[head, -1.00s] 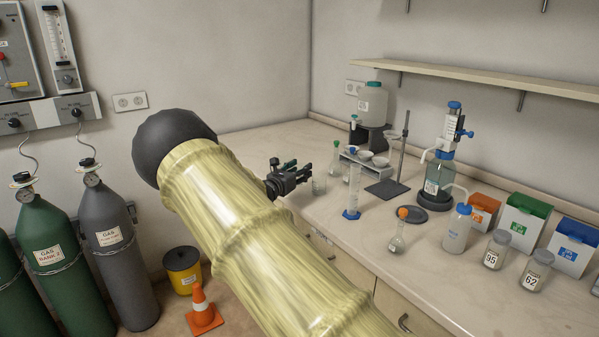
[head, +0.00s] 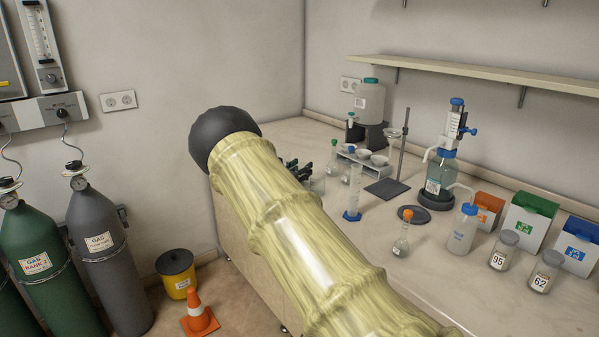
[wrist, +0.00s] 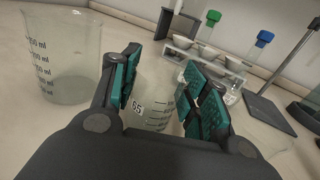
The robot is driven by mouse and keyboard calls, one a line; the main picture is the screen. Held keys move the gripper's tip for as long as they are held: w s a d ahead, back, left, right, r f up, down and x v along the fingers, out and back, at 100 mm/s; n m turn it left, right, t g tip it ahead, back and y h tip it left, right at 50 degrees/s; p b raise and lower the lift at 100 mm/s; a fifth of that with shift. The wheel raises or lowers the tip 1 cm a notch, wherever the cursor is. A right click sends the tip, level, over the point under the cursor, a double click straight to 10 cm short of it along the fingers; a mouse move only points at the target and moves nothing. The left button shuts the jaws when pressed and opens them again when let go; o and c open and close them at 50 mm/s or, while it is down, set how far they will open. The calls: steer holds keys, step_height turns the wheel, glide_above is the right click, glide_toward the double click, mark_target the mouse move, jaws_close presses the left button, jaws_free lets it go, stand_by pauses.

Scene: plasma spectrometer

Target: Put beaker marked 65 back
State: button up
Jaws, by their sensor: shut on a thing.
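The beaker marked 65 (wrist: 150,106) is a small clear beaker with graduation lines, seen in the wrist view between my gripper's green-padded fingers. My gripper (wrist: 167,92) is shut on it, with a pad on each side. I cannot tell whether its base touches the bench. A larger graduated beaker (wrist: 72,60) stands just left of the gripper in the wrist view. In the head view my arm hides most of the gripper (head: 306,172), and a glass beaker (head: 318,183) shows beside the fingertips; I cannot tell which beaker it is.
A rack with white bowls (head: 362,160), a blue-based cylinder (head: 353,195) and a stand (head: 388,185) are right of the gripper. An orange-stoppered flask (head: 402,238), wash bottle (head: 462,230) and jars marked 95 (head: 503,250) and 62 (head: 544,272) stand further right.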

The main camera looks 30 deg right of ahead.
steer(key=shift+f, duration=0.15)
steer(key=shift+f, duration=0.15)
steer(key=o, duration=1.1)
steer(key=shift+o, duration=0.2)
steer(key=shift+r, duration=0.2)
steer(key=b+v, duration=0.1)
steer(key=v, duration=0.9)
steer(key=shift+s+a, duration=0.15)
steer(key=shift+a, duration=0.2)
steer(key=shift+s+a, duration=0.35)
steer(key=shift+a, duration=0.25)
steer(key=shift+r, duration=0.1)
